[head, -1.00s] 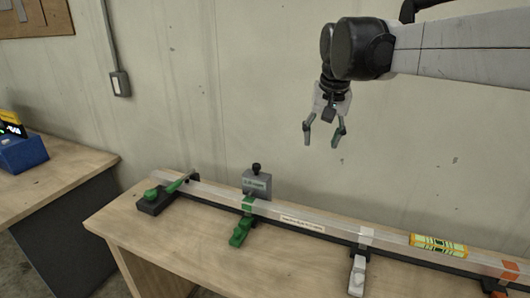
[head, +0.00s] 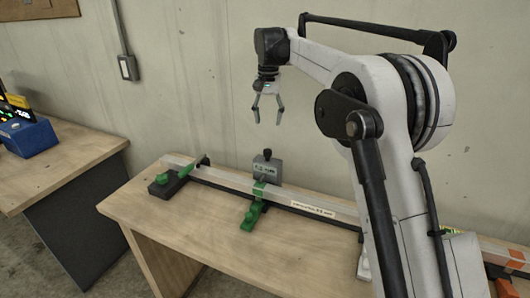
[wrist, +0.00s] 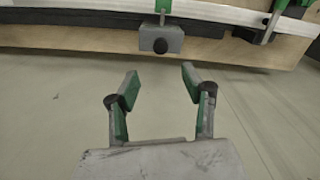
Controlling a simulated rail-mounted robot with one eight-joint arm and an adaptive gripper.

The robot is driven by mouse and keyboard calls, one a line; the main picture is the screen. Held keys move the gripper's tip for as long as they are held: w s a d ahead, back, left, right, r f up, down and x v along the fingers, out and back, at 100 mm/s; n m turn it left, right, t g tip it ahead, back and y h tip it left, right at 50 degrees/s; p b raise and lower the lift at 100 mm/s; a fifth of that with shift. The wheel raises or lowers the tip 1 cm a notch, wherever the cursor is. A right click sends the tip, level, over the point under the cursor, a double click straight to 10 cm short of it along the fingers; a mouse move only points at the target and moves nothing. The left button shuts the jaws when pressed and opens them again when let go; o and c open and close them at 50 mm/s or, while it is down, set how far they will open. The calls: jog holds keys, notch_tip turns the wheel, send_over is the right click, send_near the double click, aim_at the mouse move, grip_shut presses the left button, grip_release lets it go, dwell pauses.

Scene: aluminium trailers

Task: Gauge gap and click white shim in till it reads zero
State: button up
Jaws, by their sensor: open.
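A grey gauge-like block with a black knob (head: 267,172) stands at the back of a long pale rail (head: 227,180) on the bench; it also shows in the wrist view (wrist: 161,41). A green piece (head: 251,216) sits at the rail in front of it. A white piece (head: 363,265), perhaps the white shim, is farther right along the rail and mostly hidden by my arm. My gripper (head: 267,118) is open and empty, pointing down above the grey block. Its spread fingers also show in the wrist view (wrist: 160,78), apart from the block.
A black block with a green lever (head: 170,182) is at the rail's left end. An orange piece (head: 503,286) is at the far right. A blue box with a lit display (head: 27,138) stands on a separate left table. The bench front is clear.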

aim_at(267, 151)
notch_tip(267, 151, down, 14)
jog(key=shift+a+r+p, duration=0.1)
jog(key=shift+p, duration=0.35)
grip_shut()
dwell(0.4)
